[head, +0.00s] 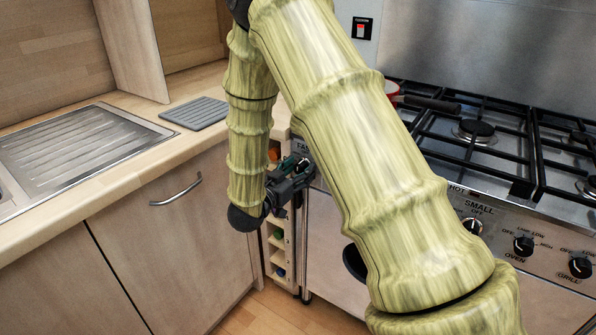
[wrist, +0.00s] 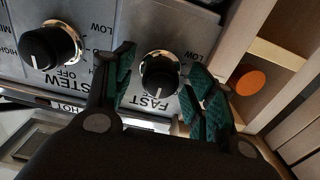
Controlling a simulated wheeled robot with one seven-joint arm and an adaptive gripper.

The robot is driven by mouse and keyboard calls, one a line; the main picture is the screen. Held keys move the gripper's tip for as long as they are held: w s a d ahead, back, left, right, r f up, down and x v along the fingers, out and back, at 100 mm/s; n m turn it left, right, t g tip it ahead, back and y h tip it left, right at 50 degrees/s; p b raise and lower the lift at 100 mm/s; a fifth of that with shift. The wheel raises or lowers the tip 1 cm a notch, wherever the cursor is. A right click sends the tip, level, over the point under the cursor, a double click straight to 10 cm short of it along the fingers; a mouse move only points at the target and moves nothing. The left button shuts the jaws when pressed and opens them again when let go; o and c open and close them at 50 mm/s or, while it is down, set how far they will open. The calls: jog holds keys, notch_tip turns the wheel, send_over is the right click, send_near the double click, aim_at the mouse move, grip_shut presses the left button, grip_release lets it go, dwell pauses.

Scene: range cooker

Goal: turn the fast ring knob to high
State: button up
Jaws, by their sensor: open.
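The fast ring knob (wrist: 159,74) is black with a shiny ring at its base. In the wrist view it sits on the steel panel, by the upside-down FAST lettering. Its white pointer mark faces the FAST label side. My gripper (wrist: 163,66) is open, with one green-padded finger on each side of the knob. I cannot tell whether either finger touches it. In the head view my gripper (head: 291,181) is at the left end of the cooker's panel and mostly hides the knob.
The stew knob (wrist: 50,47) is close beside the left finger in the wrist view. A wooden rack (head: 279,250) with bottles stands between the cupboard and cooker. Pan supports (head: 480,130) and a red pan (head: 391,88) are on the hob. My arm hides the middle panel.

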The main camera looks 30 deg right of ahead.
jog(key=shift+c, duration=0.4)
jog(key=c, duration=1)
jog(key=shift+o, duration=0.2)
jog(key=shift+r+n+p, duration=0.15)
jog(key=shift+n+p, duration=0.15)
jog(key=shift+p, duration=0.15)
jog(key=n+p, duration=0.1)
jog(key=p, duration=0.1)
jog(key=shift+r+n+p, duration=0.15)
jog(key=shift+n+p, duration=0.15)
jog(key=shift+p, duration=0.05)
jog(key=n+p, duration=0.3)
jog(key=p, duration=0.1)
jog(key=n+p, duration=0.2)
jog(key=n, duration=0.1)
jog(key=shift+p, duration=0.4)
jog(key=shift+f+n+p, duration=0.25)
jog(key=shift+n+p, duration=1.05)
jog(key=shift+n, duration=0.5)
jog(key=shift+f, duration=0.1)
